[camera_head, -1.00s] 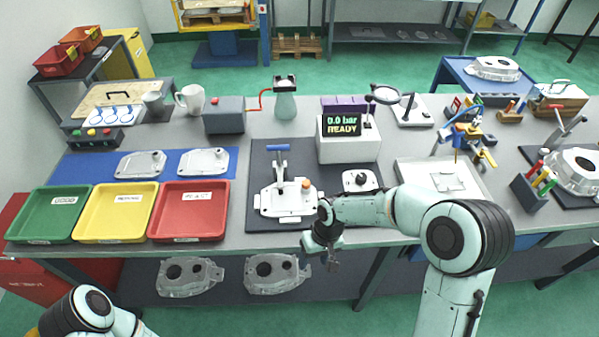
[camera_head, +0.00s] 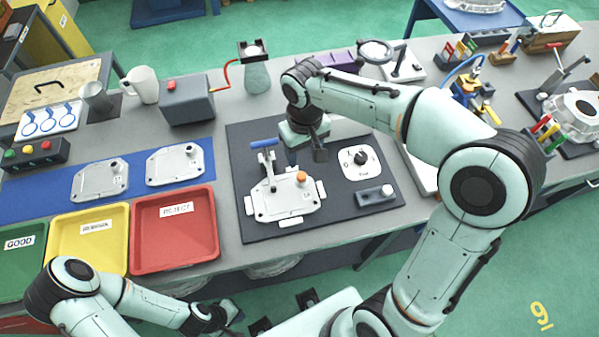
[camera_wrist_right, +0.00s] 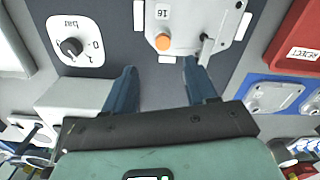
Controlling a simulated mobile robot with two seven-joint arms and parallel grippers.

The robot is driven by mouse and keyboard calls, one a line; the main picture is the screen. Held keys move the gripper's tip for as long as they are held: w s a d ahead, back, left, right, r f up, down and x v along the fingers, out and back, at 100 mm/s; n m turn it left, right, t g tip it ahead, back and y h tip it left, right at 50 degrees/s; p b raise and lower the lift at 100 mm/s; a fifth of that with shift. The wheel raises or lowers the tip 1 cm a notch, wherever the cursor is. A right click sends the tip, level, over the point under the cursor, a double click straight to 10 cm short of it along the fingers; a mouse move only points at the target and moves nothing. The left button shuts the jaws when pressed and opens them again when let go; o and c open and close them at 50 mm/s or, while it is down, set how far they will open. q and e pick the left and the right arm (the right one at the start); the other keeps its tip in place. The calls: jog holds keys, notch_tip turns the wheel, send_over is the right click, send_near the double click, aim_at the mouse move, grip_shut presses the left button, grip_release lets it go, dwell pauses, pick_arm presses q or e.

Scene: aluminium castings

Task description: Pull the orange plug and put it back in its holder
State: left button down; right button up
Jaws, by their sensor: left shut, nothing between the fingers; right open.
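The orange plug (camera_head: 301,176) sits upright on the pale metal casting (camera_head: 283,204) in the dark fixture plate. In the right wrist view the plug (camera_wrist_right: 163,42) shows as an orange disc ahead of the fingers. My right gripper (camera_head: 319,152) is open and empty, beyond the casting and apart from the plug. Its two blue-grey fingers (camera_wrist_right: 160,82) show in the wrist view. My left gripper (camera_head: 228,313) is shut and empty at the bench's front.
A blue-handled clamp (camera_head: 265,150) stands at the casting's far left. A white dial panel (camera_head: 359,160) is to its right. The red tray (camera_head: 172,265) and yellow tray (camera_head: 112,280) lie left.

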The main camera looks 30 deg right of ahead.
aim_at(302, 176)
notch_tip(302, 176, down, 3)
jog(key=shift+s+f, duration=0.1)
jog(key=shift+w+f, duration=0.2)
jog(key=shift+f, duration=0.3)
jog(key=f, duration=0.5)
jog(key=shift+s+a+b, duration=0.15)
jog(key=shift+a+b, duration=0.1)
jog(key=shift+b, duration=0.05)
jog(key=shift+c, duration=0.4)
grip_shut()
